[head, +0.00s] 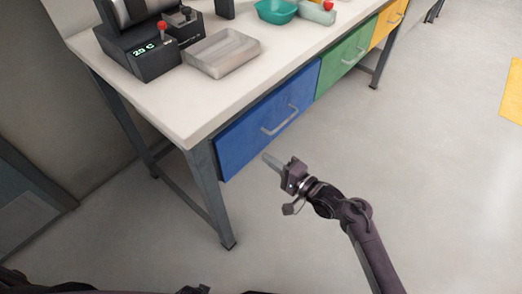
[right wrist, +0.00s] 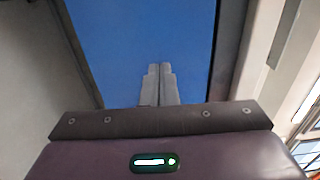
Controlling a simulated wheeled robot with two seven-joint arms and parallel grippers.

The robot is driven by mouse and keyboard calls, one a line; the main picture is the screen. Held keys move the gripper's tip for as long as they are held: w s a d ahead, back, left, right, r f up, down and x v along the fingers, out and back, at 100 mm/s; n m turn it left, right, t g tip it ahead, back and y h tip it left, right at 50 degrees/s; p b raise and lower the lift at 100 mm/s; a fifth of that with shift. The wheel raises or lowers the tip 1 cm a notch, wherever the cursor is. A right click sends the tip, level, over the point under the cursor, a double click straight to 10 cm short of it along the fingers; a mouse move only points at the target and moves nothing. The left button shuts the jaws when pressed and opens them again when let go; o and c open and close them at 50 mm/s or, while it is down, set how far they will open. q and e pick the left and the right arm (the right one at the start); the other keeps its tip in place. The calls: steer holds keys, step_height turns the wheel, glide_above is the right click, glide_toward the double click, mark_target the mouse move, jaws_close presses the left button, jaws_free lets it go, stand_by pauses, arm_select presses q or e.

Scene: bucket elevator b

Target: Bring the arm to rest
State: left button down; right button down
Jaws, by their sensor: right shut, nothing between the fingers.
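My right gripper (head: 272,161) is in front of the blue drawer (head: 265,120), below its handle, in the head view. In the right wrist view its two fingers (right wrist: 158,75) lie together with nothing between them, pointing at the blue drawer front (right wrist: 140,35). The fingertips look apart from the drawer handle (head: 280,122). My right arm reaches in from the bottom right. My left gripper does not show clearly in either view.
The white bench (head: 190,108) bears a dark device (head: 140,50) with a lit display, a metal tray (head: 222,62) and a teal bowl (head: 276,12). A green drawer (head: 345,60) and a yellow drawer (head: 388,24) sit beyond.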

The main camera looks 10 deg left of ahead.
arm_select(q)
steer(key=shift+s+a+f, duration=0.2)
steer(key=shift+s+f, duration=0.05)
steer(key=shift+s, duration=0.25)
arm_select(e)
steer(key=v, duration=0.6)
steer(key=shift+d, duration=0.15)
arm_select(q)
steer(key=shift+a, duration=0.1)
arm_select(e)
steer(key=shift+s+f, duration=0.2)
steer(key=shift+f, duration=0.05)
